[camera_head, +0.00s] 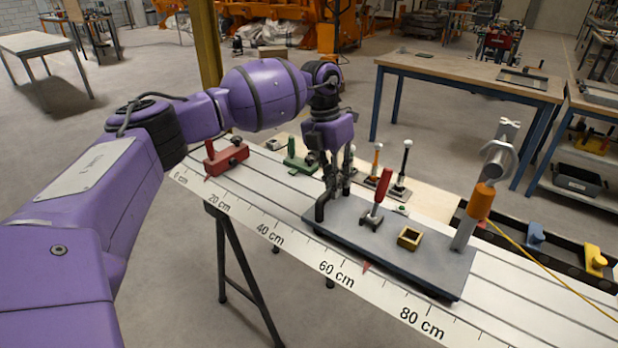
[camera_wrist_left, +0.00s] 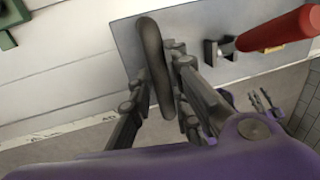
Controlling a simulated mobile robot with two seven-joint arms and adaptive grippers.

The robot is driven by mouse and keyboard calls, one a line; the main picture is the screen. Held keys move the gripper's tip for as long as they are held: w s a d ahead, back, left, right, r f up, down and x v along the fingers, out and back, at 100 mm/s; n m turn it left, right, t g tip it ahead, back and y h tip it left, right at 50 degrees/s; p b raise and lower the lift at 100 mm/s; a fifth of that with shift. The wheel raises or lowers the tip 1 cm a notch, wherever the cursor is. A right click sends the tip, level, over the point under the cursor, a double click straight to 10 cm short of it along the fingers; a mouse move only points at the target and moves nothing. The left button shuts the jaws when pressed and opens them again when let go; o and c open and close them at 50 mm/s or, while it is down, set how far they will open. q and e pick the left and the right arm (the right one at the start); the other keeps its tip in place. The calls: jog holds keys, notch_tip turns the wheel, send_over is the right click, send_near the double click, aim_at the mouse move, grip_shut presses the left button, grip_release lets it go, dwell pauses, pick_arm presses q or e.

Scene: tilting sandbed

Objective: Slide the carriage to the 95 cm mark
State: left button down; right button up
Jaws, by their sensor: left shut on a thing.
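The carriage (camera_head: 335,223) is a grey plate on the white rail bed. It bears a red-handled lever (camera_head: 383,186), a small brass square frame (camera_head: 409,237) and a tilted post with an orange collar (camera_head: 481,201). A red pointer (camera_head: 367,266) at its front edge lies between the 60 cm and 80 cm labels, nearer 60. My left gripper (camera_head: 334,199) is at the carriage's left end. In the left wrist view its fingers are shut on an upright dark bar handle (camera_wrist_left: 152,60) on the plate. The right gripper is not seen.
A red block (camera_head: 226,157) and a green clamp (camera_head: 299,157) sit left of the carriage. Knobbed levers (camera_head: 401,170) stand behind it. A yellow cable (camera_head: 540,255) runs from the post to the right. The bed right of the carriage looks clear. A dark tray (camera_head: 540,246) lies behind.

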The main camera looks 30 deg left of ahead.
aim_at(374, 207)
pick_arm(q)
jog(key=d+p, duration=0.1)
jog(key=d, duration=0.5)
jog(key=d+p, duration=0.1)
jog(key=d, duration=0.3)
jog(key=shift+s+r+p, duration=0.3)
jog(key=shift+s+r, duration=0.05)
jog(key=shift+s, duration=0.05)
jog(key=d, duration=0.4)
jog(key=shift+s+d+f+p, duration=0.15)
jog(key=shift+d+p, duration=0.05)
jog(key=shift+p, duration=0.15)
jog(key=shift+d, duration=0.3)
jog(key=shift+d+f, duration=0.15)
jog(key=shift+d, duration=0.2)
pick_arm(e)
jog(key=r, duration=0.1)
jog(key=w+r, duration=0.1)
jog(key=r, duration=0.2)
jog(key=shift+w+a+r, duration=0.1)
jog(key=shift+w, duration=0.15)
